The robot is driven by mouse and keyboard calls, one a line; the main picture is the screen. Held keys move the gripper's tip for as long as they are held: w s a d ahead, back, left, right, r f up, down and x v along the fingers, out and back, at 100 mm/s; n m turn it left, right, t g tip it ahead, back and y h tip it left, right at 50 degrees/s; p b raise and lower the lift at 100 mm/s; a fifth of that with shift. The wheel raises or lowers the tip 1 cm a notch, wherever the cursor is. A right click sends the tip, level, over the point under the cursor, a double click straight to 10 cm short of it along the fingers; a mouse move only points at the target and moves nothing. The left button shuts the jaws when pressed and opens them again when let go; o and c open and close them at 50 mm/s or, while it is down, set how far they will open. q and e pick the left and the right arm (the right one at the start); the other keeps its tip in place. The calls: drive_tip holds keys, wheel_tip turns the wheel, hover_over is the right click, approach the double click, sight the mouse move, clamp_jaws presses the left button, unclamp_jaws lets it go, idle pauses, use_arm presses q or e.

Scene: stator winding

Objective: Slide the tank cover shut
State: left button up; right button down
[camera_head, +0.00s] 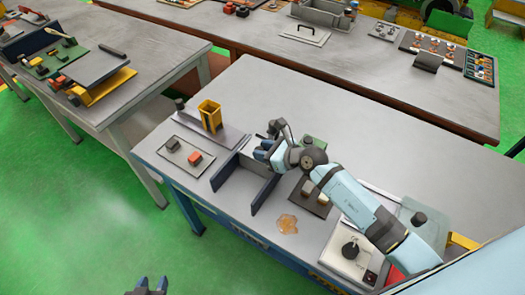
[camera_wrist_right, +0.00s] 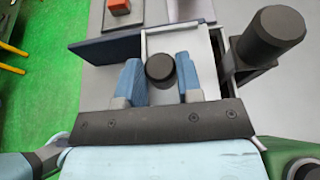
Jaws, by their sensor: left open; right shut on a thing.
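My right gripper (camera_head: 266,149) is over the bench, at the back end of the tank, which has dark blue side walls (camera_head: 265,195). In the right wrist view its two blue fingers (camera_wrist_right: 160,72) are on either side of a dark round knob and shut on it. The knob (camera_wrist_right: 160,66) stands on what looks like the pale grey tank cover (camera_wrist_right: 180,42), mostly hidden by the gripper. A blue wall (camera_wrist_right: 115,42) shows to its left. My left gripper (camera_head: 147,287) is open and empty at the bottom edge, over the green floor.
An amber patch (camera_head: 287,224) and a pale box with a black knob (camera_head: 350,250) are to the right. A dark cylinder (camera_wrist_right: 270,35) stands close right of my right gripper.

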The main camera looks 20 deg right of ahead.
drive_tip(key=c, duration=1.1)
unclamp_jaws()
drive_tip(key=shift+w+d+r, duration=0.1)
drive_tip(key=shift+w+d, duration=0.05)
drive_tip(key=o, duration=0.3)
drive_tip(key=shift+d, duration=0.1)
drive_tip(key=shift+s+d, duration=0.2)
drive_tip(key=shift+s, duration=0.2)
drive_tip(key=b+v, duration=0.1)
drive_tip(key=v, duration=1.2)
drive_tip(key=shift+w+b, duration=0.1)
drive_tip(key=shift+b, duration=0.25)
